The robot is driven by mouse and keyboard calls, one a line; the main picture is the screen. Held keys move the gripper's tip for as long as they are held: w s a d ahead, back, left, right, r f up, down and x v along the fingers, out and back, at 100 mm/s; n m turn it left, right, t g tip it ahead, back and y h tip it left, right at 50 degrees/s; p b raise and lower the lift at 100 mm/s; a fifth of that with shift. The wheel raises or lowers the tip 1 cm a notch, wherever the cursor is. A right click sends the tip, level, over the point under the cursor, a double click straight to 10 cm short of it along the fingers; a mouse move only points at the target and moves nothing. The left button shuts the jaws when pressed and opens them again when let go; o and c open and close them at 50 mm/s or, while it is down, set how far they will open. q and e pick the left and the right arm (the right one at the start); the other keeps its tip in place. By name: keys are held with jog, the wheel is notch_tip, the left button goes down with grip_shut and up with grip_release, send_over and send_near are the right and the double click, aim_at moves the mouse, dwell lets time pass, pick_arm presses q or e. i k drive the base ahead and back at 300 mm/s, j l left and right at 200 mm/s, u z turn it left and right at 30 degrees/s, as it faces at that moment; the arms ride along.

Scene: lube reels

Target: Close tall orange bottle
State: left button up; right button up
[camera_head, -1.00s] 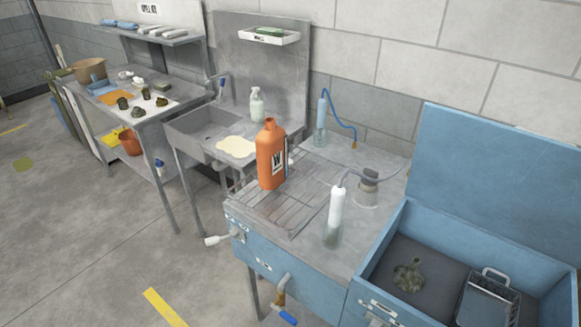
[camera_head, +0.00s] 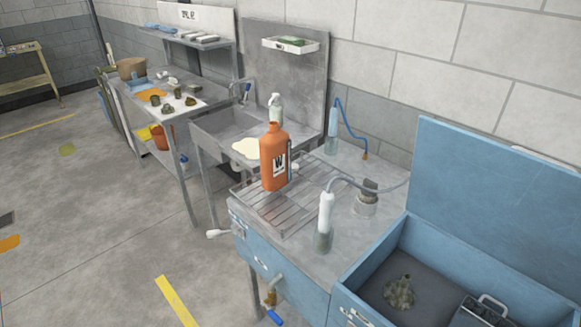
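The tall orange bottle (camera_head: 273,158) stands upright on the wire drain rack (camera_head: 256,207) of the blue workbench. It has a white label with a dark W. Its top shows a bare orange neck, and I see no cap on it. A thin dark upright piece shows along its right side; I cannot tell what it is. I cannot make out a loose cap elsewhere. Neither of my grippers is in view.
A white-handled dispenser with a hose (camera_head: 324,222) stands to the right of the bottle. An open blue bin (camera_head: 366,262) is at lower right. A metal sink (camera_head: 212,124) and a side table (camera_head: 191,109) stand behind at left.

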aim_at(275, 145)
jog(key=i+j+z, duration=0.1)
jog(key=j+z, duration=0.15)
jog(key=z, duration=0.2)
jog(key=i+j+z, duration=0.1)
jog(key=j+z, duration=0.2)
jog(key=z, duration=0.15)
jog(key=i+j+z, duration=0.1)
jog(key=j+z, duration=0.2)
jog(key=j, duration=0.95)
jog(key=k+j+z, duration=0.1)
jog(key=j+z, duration=0.25)
jog(key=j, duration=0.95)
jog(key=k+j, duration=0.1)
jog(key=j, duration=2.25)
jog(key=k, duration=0.05)
